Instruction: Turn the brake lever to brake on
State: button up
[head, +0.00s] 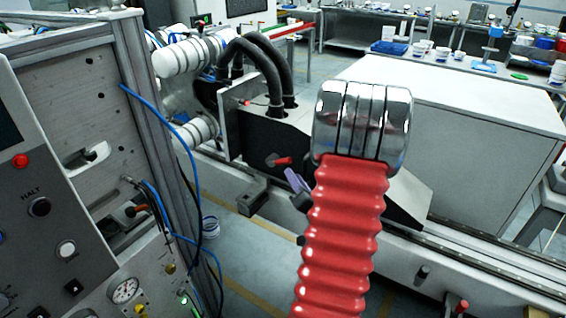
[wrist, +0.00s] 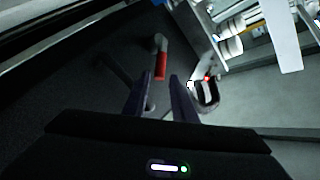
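A lever with a red grip (head: 283,161) sticks out from the dark side panel of the machine in the head view. In the wrist view its red grip (wrist: 161,66) hangs from a grey metal arm, just beyond the gap between my fingertips. My gripper (wrist: 159,82) is open, with two dark purple fingers apart and nothing between them. In the head view a purple finger of my gripper (head: 297,182) shows just right of and below the lever. Most of the gripper is hidden there behind my red bellows arm. No brake marking is readable.
Another small red-tipped lever (head: 243,102) sits higher on the machine, below black hoses (head: 265,65). A grey control cabinet (head: 60,150) with blue cables stands at the left. A rail (head: 480,265) runs along the front right. In the wrist view a dark loop-shaped part (wrist: 207,94) lies right of the fingers.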

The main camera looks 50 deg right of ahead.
aim_at(284, 162)
jog(key=x, duration=1)
jog(key=shift+c, duration=0.6)
jog(key=shift+s, duration=0.1)
grip_shut()
jog(key=shift+a+f, duration=0.1)
